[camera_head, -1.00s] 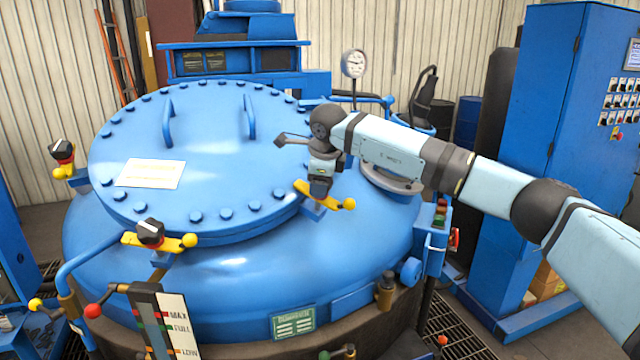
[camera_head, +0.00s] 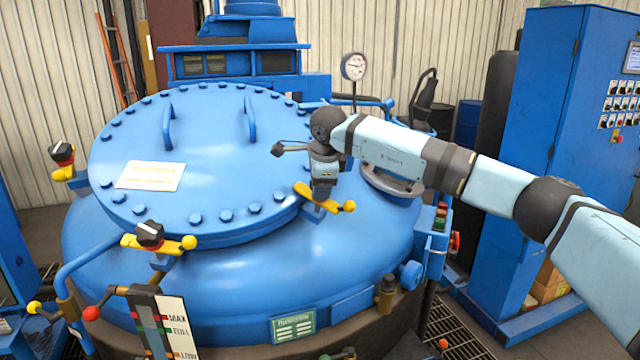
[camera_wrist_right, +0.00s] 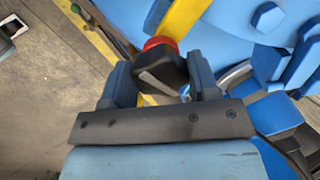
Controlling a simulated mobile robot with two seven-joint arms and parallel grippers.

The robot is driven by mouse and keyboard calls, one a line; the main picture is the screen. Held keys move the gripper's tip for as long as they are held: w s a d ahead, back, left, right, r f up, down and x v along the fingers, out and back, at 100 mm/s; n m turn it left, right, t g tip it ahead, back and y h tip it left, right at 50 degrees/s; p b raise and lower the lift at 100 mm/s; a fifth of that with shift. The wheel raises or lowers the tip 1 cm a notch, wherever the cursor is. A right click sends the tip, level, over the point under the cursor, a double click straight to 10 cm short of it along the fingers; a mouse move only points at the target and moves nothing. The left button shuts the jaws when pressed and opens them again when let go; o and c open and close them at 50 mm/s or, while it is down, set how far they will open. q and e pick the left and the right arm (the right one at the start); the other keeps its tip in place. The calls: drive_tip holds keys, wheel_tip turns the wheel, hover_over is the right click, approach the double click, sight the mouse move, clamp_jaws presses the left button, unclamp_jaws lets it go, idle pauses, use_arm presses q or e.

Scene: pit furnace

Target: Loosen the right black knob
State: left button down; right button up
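The right black knob (camera_head: 322,190) sits on a yellow latch bar at the right front of the blue lid; my gripper mostly hides it in the head view. In the right wrist view the black knob (camera_wrist_right: 162,72), with a red ring behind it, lies between the two fingers. My right gripper (camera_head: 322,180) points down over it. In the wrist view the right gripper's fingers (camera_wrist_right: 163,80) are apart, one on each side of the knob; firm contact is not visible. My left gripper is not in view.
The round blue lid (camera_head: 205,150) has bolts and two handles. Other black knobs stand at the front (camera_head: 150,234) and the left (camera_head: 62,153). A pressure gauge (camera_head: 354,66) rises behind my right arm. A tall blue cabinet (camera_head: 545,150) stands at the right.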

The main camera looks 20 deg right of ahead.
drive_tip(key=o, duration=0.4)
drive_tip(key=shift+r, duration=0.1)
drive_tip(key=b+v, duration=0.2)
drive_tip(key=v, duration=1.1)
drive_tip(key=shift+s+r, duration=0.15)
drive_tip(key=shift+r, duration=0.15)
drive_tip(key=shift+a+f, duration=0.1)
